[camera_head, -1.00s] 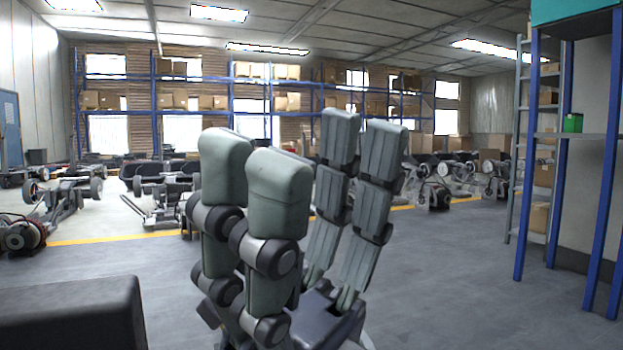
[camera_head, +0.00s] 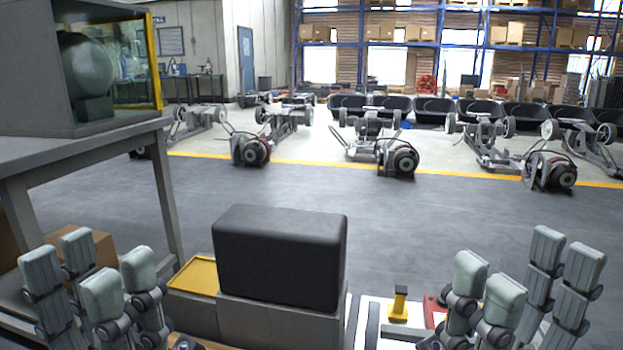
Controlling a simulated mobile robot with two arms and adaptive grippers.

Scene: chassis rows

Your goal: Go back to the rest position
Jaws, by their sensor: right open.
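My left gripper (camera_head: 90,277) is at the lower left, in front of a grey workbench. Its grey-green padded fingers point up in two pairs with a gap between them; it is open and nothing shows in it. My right gripper (camera_head: 525,277) is at the lower right over the grey floor. Its finger pairs also point up, well apart, with nothing between them. The two grippers are far apart at similar heights. The lower parts of both are cut off by the picture's bottom edge.
The grey workbench (camera_head: 85,145) at left carries a glass-fronted machine (camera_head: 85,75), close to my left gripper. Several chassis (camera_head: 385,145) stand in a row beyond the yellow floor line (camera_head: 310,163). Blue shelving (camera_head: 440,45) with boxes is behind. The grey floor (camera_head: 410,215) between is clear.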

